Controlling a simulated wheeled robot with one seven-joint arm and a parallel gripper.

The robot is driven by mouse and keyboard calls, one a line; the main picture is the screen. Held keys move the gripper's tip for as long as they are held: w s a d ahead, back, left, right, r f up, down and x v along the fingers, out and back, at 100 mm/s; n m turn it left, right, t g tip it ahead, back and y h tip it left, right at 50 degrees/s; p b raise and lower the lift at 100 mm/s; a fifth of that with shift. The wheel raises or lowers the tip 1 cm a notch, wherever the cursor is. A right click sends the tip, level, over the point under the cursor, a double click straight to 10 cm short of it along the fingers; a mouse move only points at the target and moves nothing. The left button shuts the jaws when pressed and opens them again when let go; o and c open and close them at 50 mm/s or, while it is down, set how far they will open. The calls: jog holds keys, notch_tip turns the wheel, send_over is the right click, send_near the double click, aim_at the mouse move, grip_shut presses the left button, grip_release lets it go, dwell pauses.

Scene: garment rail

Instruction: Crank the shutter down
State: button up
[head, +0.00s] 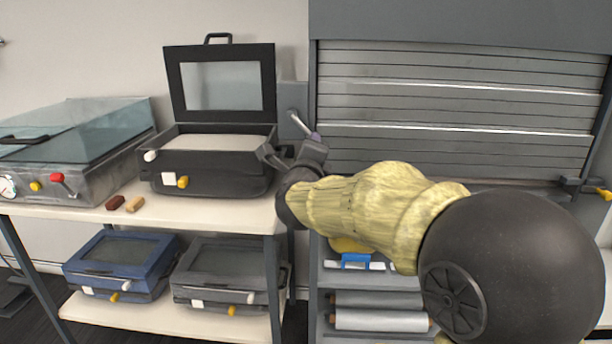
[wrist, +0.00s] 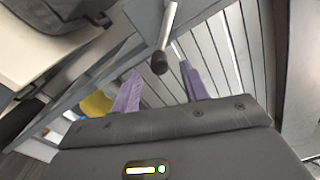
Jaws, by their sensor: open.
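The shutter (head: 450,100) is a grey slatted panel in a frame on the right of the head view; its slats also show in the wrist view (wrist: 225,50). The crank (head: 299,124) is a metal arm on the grey box at the shutter's left post. In the wrist view the crank (wrist: 168,28) ends in a dark round knob (wrist: 159,63). My gripper (wrist: 162,80) has its two purple fingers apart, with the knob just beyond and between their tips, apparently not gripped.
A bench (head: 100,220) on the left holds an open black case (head: 205,175) close to my gripper, and a glass-lidded machine (head: 75,140). Lower shelves hold more cases (head: 225,275) and rolls (head: 380,318). A yellow-tipped latch (head: 585,186) sits at the shutter's right post.

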jog(key=s+a, duration=0.1)
jog(key=s, duration=1)
jog(key=shift+a+f, duration=0.15)
jog(key=shift+f, duration=0.05)
jog(key=w+f+n+g+h+p, duration=0.1)
jog(key=w+f+n+g+p, duration=0.25)
jog(key=f+n+p, duration=1.05)
jog(key=s+r+n+t+p, duration=0.3)
jog(key=r+n+p, duration=0.8)
jog(key=p, duration=0.7)
notch_tip(320, 180, up, 3)
jog(key=shift+a+r+y, duration=0.15)
jog(key=shift+y, duration=0.15)
